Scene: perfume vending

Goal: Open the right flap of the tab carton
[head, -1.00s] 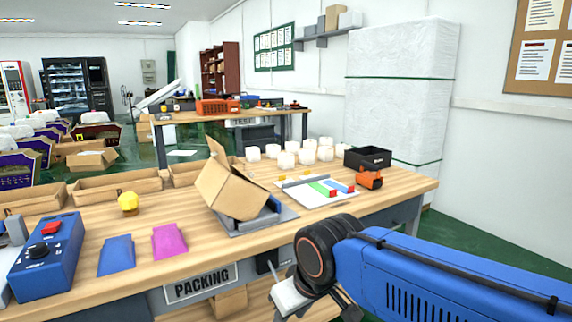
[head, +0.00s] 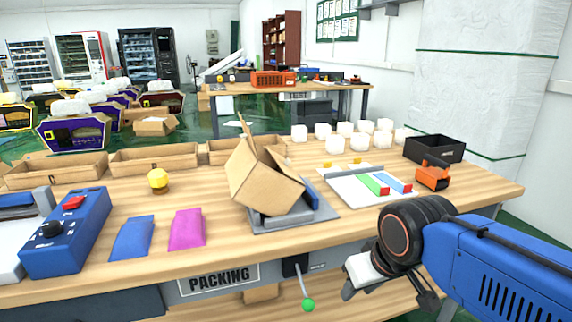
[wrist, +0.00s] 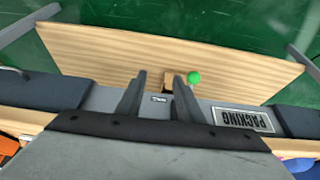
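The tab carton (head: 262,182) is a brown cardboard box, tilted in a grey fixture (head: 292,217) on the packing table. One flap (head: 245,130) stands up at its top; I cannot tell for sure which flap is the right one. My gripper (head: 358,282) is in front of the table's front edge, to the right of and below the carton, apart from it. In the wrist view the fingers (wrist: 155,98) are spread with a gap between them and nothing held. The carton is not visible in the wrist view.
A lever with a green knob (head: 308,305) sticks out below the table edge; the knob also shows in the wrist view (wrist: 193,77). A white board with coloured strips (head: 365,186), an orange device (head: 432,177) and a black box (head: 434,149) stand right of the carton. Pink (head: 187,229) and blue (head: 132,238) packets lie left.

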